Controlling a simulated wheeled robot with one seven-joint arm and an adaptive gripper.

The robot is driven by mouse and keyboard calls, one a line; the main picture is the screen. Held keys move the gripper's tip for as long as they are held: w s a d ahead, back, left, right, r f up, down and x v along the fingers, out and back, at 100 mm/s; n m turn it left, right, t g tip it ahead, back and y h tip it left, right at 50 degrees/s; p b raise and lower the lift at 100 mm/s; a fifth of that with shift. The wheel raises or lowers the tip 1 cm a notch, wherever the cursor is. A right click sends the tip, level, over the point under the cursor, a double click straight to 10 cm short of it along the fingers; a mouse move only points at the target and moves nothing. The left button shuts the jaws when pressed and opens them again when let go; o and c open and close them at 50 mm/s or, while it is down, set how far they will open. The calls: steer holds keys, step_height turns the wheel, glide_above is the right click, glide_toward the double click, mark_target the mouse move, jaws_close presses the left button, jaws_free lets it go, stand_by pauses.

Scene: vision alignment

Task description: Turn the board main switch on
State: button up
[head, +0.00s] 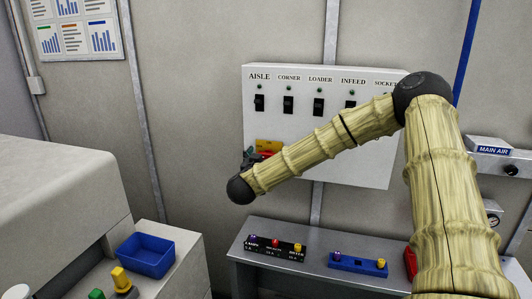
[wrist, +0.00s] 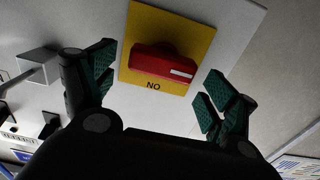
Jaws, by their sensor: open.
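The main switch is a red handle (wrist: 162,66) on a yellow plate (wrist: 197,38), mounted on the white board (head: 350,172). In the wrist view the handle lies across the plate, with a white mark near its right end. Lettering below it reads as an upside-down ON. In the head view the yellow plate (head: 268,144) is partly hidden by my gripper (head: 257,158). My gripper (wrist: 160,80) is open, its green-padded fingers on either side of the handle with gaps showing. Whether the fingertips reach the handle's depth cannot be told.
Black switches labelled AISLE (head: 259,103), CORNER (head: 288,105), LOADER (head: 319,107) and INFEED line the board above. A grey bench (head: 300,270) with small coloured parts stands below. A blue tray (head: 146,255) is at lower left, MAIN AIR (head: 489,148) at right.

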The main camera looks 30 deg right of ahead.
steer(key=shift+w+d, duration=0.35)
steer(key=shift+d, duration=0.1)
steer(key=c, duration=1)
